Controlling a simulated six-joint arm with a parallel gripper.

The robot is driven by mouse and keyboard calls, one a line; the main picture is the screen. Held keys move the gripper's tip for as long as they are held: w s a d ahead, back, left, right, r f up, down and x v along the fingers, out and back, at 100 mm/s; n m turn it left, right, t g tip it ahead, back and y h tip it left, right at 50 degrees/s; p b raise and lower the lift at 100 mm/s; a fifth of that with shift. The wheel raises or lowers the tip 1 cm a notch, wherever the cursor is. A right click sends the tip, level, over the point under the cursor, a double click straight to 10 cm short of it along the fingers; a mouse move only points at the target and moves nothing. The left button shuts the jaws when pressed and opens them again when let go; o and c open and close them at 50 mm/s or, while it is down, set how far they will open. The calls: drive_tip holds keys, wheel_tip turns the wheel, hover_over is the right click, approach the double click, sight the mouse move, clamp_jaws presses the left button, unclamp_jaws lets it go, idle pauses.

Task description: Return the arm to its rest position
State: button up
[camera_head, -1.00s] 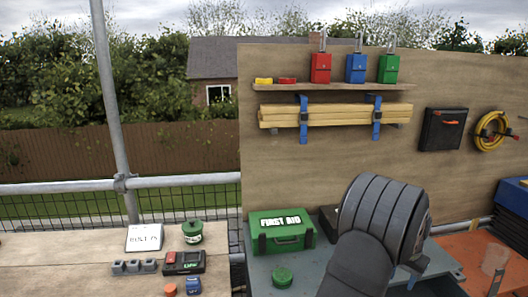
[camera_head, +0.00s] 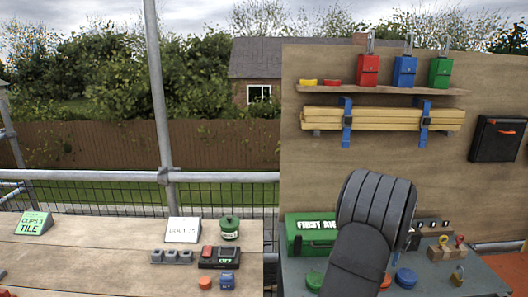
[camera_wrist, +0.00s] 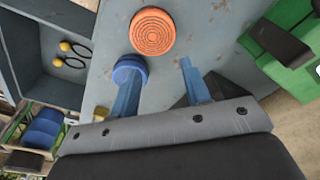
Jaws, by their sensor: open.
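My arm (camera_head: 372,225) rises in front of the grey bench in the head view and hides my gripper there. In the wrist view my gripper (camera_wrist: 157,76) is open, its two blue fingers apart with nothing held between them. The fingers are over the grey bench top (camera_wrist: 205,35). A round blue cap (camera_wrist: 129,68) shows at the tip of the left finger; whether they touch I cannot tell. An orange ribbed cap (camera_wrist: 153,32) lies just beyond the fingers.
A green first aid box (camera_head: 308,236) stands on the bench beside my arm. A wooden block with knobs (camera_head: 446,250) is to the right. The wooden table (camera_head: 90,255) at left carries signs, grey blocks, a switch box (camera_head: 220,257) and small caps. A shelf holds coloured padlocks.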

drive_tip(key=shift+w+a, duration=0.65)
drive_tip(key=shift+w, duration=0.15)
